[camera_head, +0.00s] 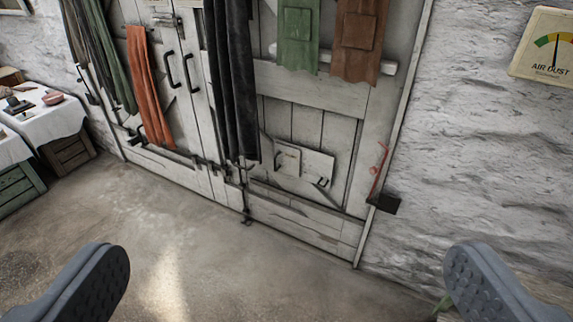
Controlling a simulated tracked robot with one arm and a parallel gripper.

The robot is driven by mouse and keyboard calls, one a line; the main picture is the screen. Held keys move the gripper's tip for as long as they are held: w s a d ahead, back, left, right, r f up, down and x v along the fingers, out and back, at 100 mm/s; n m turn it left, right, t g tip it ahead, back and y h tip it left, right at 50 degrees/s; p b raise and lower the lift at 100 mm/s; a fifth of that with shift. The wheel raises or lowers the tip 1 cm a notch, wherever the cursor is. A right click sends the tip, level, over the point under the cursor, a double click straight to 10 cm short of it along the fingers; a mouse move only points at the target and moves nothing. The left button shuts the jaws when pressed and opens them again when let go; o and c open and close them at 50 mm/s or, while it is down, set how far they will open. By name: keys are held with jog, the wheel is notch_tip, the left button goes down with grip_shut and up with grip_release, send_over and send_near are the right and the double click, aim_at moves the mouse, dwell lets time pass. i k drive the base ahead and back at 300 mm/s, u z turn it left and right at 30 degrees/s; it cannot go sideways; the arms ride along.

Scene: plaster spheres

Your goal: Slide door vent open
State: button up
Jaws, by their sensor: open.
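A grey-white wooden double door (300,95) stands ahead, tilted in the picture. A small pale panel (312,168) with metal fittings sits low on its right leaf and looks like the door vent. A dark handle (323,183) is at the panel's lower right. I cannot tell how far the vent stands open. My gripper (288,278) is open and empty, with its two grey padded fingers wide apart at the bottom corners. It is apart from the door, with floor showing between.
Dark, orange and green cloths (152,85) hang over the door. A red hook-like piece (379,168) and a dark block (384,203) are by its right edge. An air dust gauge (545,45) is on the rough wall. Cloth-covered tables (50,122) stand left. The concrete floor (190,235) is clear.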

aim_at(286, 159)
jog(key=z, duration=0.2)
jog(key=i, duration=2.2)
jog(key=u, duration=1)
